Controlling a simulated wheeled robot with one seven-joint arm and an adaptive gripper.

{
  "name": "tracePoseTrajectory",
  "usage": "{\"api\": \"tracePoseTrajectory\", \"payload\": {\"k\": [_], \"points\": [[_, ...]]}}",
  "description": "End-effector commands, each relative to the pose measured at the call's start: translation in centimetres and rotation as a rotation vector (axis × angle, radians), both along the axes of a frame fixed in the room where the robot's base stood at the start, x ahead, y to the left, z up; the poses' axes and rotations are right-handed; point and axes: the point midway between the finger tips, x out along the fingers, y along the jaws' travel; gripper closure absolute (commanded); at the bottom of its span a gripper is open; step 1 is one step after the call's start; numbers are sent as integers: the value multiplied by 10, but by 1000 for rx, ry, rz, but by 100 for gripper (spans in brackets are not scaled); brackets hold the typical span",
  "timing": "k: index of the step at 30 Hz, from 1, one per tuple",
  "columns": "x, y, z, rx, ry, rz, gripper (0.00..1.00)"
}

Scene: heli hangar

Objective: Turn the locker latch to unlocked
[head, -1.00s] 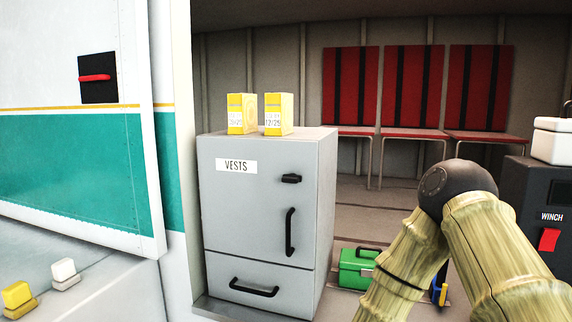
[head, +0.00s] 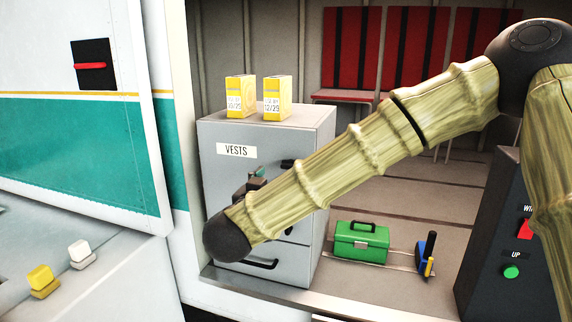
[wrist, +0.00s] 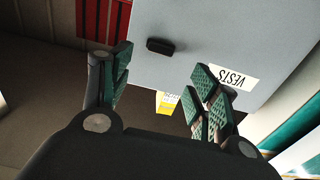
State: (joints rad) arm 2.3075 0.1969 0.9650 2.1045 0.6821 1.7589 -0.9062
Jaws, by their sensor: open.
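The grey locker (head: 222,133) marked VESTS stands in the open hangar bay. In the wrist view the latch (wrist: 165,47) shows whole as a short dark bar lying crosswise, on the inverted locker front. My gripper (wrist: 163,88) is open, with the latch seen between and beyond its fingertips and apart from them. In the head view my gripper (head: 250,184) is in front of the locker door, partly hidden by my arm. The VESTS label (wrist: 231,78) is by the right finger.
Two yellow boxes (head: 240,97) (head: 277,98) stand on the locker top. A drawer handle (head: 262,264) is low on the locker. A green toolbox (head: 361,241) sits to its right, and a black winch box (head: 510,240) stands further right. The door handle is hidden.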

Motion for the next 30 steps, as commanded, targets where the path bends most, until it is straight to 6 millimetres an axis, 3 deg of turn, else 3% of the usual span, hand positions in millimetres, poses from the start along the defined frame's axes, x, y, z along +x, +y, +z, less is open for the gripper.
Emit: {"api": "tracePoseTrajectory", "payload": {"k": [9, 15, 29, 30], "points": [[50, -17, 3, 2, 2, -2, 39], [70, -23, 1, 0, 2, 0, 39], [79, -26, -1, -1, 0, 0, 39], [79, -26, -1, -1, 0, 0, 47]]}}
